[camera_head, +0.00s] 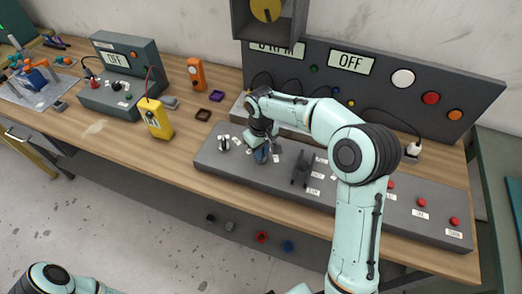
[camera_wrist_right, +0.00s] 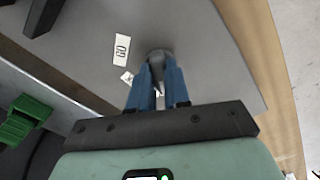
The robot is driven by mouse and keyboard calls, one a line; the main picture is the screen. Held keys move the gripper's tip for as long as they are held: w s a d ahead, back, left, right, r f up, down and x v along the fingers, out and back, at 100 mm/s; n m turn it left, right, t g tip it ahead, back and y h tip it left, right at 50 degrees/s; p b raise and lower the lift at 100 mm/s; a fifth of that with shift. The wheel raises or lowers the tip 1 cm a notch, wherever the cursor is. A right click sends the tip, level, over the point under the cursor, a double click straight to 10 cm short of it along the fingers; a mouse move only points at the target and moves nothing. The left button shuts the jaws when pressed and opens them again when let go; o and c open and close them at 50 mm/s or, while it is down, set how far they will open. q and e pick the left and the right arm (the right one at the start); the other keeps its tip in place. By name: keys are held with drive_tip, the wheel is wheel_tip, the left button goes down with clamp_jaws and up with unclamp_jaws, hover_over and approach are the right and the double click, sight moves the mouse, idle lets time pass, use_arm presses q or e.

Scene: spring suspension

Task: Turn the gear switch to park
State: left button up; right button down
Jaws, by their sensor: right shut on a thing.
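The gear switch appears to be the small grey knob (camera_wrist_right: 157,58) on the grey console (camera_head: 210,165). In the right wrist view, a white label reading GO lies left of it, with a smaller label below that. My right gripper (camera_head: 262,153) reaches down to the console's left part; its blue fingers (camera_wrist_right: 158,88) are shut on the knob. In the head view the gripper mostly hides the knob. A PARK label cannot be read. My left gripper is out of view.
A dark lever (camera_head: 300,168) stands right of my gripper, and another small dark knob (camera_head: 223,144) stands left. Red buttons (camera_head: 420,202) line the console's right part. An OFF display panel (camera_head: 352,62) rises behind. A yellow meter (camera_head: 155,117) stands left.

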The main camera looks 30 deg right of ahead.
drive_tip(key=shift+m, duration=0.3)
drive_tip(key=m, duration=0.5)
drive_tip(key=shift+m, duration=0.3)
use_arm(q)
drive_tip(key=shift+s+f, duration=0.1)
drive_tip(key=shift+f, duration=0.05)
use_arm(e)
drive_tip(key=m, duration=0.5)
drive_tip(key=shift+m, duration=0.3)
drive_tip(key=c, duration=1.1)
unclamp_jaws()
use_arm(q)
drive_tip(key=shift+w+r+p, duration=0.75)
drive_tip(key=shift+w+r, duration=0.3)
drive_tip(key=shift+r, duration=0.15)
use_arm(e)
wheel_tip(320, 180, up, 13)
drive_tip(key=shift+r, duration=0.2)
